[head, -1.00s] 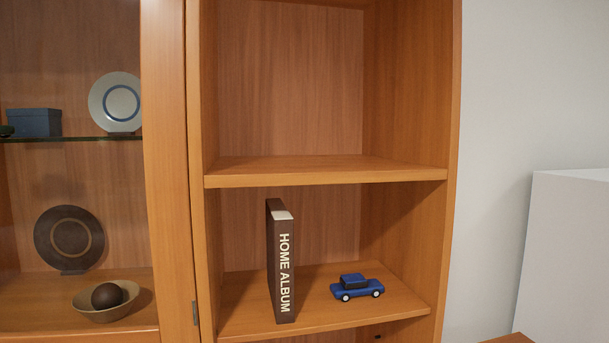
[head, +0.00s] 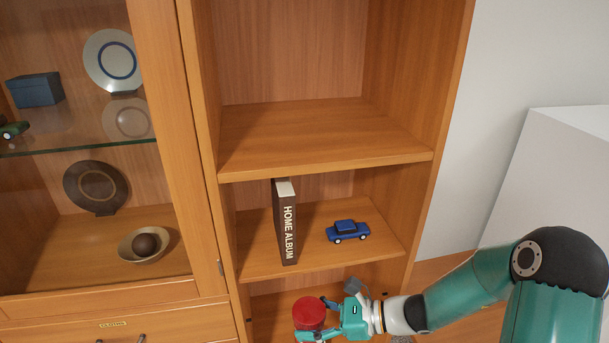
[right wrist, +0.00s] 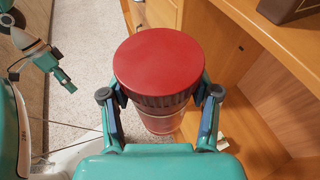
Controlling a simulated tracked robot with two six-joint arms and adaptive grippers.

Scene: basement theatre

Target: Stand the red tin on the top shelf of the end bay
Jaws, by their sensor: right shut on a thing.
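The red tin (head: 309,313) is at the bottom of the head view, in front of the end bay and below its middle shelf. My right gripper (head: 322,318) is shut on it, a finger on each side. In the right wrist view the tin's red lid (right wrist: 158,68) faces the camera, with a dark ribbed band and a clearer lower body below it. The tin's underside is hidden. The end bay's top shelf (head: 320,140) is bare in the part that shows, well above the tin.
The shelf below holds an upright dark book (head: 285,225), titled HOME ALBUM, and a blue toy car (head: 347,232). A glass-shelved cabinet with plates (head: 110,60) stands to the left. A white block (head: 560,160) stands at the right.

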